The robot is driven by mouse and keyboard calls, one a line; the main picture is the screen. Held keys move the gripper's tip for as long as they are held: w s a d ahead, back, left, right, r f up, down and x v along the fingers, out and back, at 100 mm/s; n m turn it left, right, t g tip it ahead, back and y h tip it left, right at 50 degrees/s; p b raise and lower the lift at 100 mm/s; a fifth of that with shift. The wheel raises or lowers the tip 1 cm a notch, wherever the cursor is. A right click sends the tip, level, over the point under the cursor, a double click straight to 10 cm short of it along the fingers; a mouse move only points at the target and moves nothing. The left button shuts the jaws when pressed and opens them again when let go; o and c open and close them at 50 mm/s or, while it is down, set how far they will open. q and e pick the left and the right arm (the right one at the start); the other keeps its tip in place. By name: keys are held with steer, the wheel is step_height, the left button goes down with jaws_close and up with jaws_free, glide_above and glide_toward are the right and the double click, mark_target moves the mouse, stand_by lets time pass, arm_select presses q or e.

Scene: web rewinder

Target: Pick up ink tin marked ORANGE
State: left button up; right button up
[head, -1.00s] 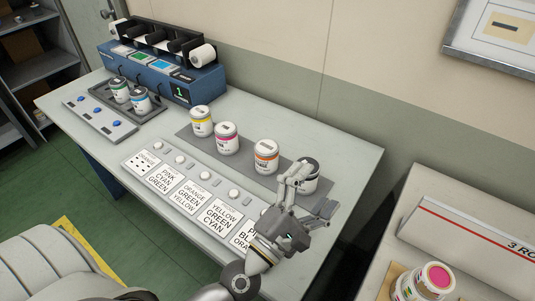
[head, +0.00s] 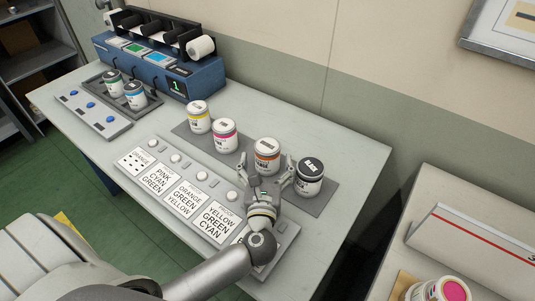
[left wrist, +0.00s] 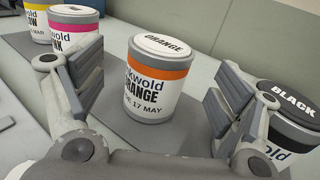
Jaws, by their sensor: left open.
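The ink tin marked ORANGE (head: 267,155) stands upright on a grey mat (head: 322,205), white with an orange band and a grey-rimmed lid. In the left wrist view the tin (left wrist: 158,82) is centred between my open fingers, label facing the camera. My left gripper (head: 266,180) is open and empty just in front of the tin, with a finger to either side. In the left wrist view there are gaps between the fingers (left wrist: 155,105) and the tin. My right gripper is not in view.
The black tin (head: 309,177) stands close right of the gripper. The pink (head: 225,135) and yellow (head: 199,117) tins stand to the left. A panel of proof cards (head: 180,199) lies in front, under my arm. A blue machine (head: 165,70) stands at the back left.

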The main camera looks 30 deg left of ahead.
mark_target(268, 148)
arm_select(q)
steer(key=shift+p+x, duration=0.35)
steer(key=shift+x, duration=2.45)
steer(key=shift+s, duration=0.1)
steer(key=shift+c, duration=0.4)
steer(key=c, duration=1.2)
steer(key=shift+r, duration=0.1)
steer(key=shift+c, duration=0.8)
